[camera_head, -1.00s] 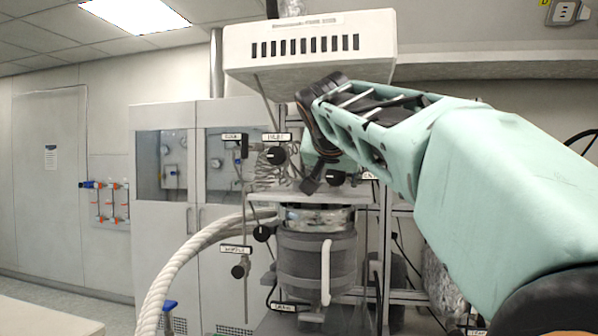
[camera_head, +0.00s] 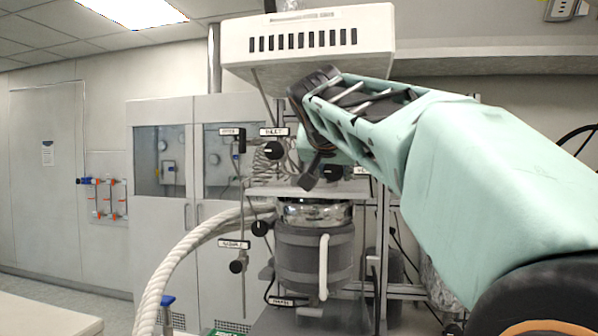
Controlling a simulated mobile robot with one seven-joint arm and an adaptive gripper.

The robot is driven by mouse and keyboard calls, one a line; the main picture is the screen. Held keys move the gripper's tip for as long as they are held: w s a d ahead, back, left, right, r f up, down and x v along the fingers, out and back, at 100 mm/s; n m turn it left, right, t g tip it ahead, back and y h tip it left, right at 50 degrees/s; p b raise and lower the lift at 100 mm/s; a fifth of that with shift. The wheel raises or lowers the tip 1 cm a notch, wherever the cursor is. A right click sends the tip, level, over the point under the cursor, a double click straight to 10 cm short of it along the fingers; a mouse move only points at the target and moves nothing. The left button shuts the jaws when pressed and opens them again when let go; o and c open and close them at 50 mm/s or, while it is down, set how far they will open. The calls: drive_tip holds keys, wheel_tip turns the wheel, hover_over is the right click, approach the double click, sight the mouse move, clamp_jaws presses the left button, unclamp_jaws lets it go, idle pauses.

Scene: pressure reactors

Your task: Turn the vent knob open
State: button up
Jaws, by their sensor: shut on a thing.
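The vent knob (camera_head: 331,172) is a small black knob at the reactor's top, left of a white label partly covered by my arm. My gripper (camera_head: 309,181) reaches down to it from the upper right in the head view. One dark fingertip shows at the knob's left side; the other finger is hidden. The gripper is shut on the knob, though the contact itself is hard to see. The knob's angle is too small to read.
The inlet knob (camera_head: 272,150) and another black knob (camera_head: 238,266) stand to the left. The wrapped reactor vessel (camera_head: 312,262) is below, with a thick white hose (camera_head: 178,262) curving left. A white vented box (camera_head: 305,45) hangs close above my arm.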

drive_tip(key=n+h, duration=0.2)
drive_tip(key=shift+n, duration=0.3)
drive_tip(key=n+h+b, duration=0.1)
drive_tip(key=n+h, duration=0.1)
drive_tip(key=n, duration=0.1)
drive_tip(key=shift+a, duration=0.1)
drive_tip(key=n+h+b, duration=0.1)
drive_tip(key=n+h, duration=0.1)
drive_tip(key=n, duration=0.1)
drive_tip(key=shift+n+b, duration=0.3)
drive_tip(key=shift+b, duration=0.05)
drive_tip(key=shift+n+t+h+b, duration=0.3)
drive_tip(key=shift+n+h+b, duration=0.5)
drive_tip(key=shift+n, duration=0.8)
drive_tip(key=o, duration=1.2)
drive_tip(key=v, duration=0.8)
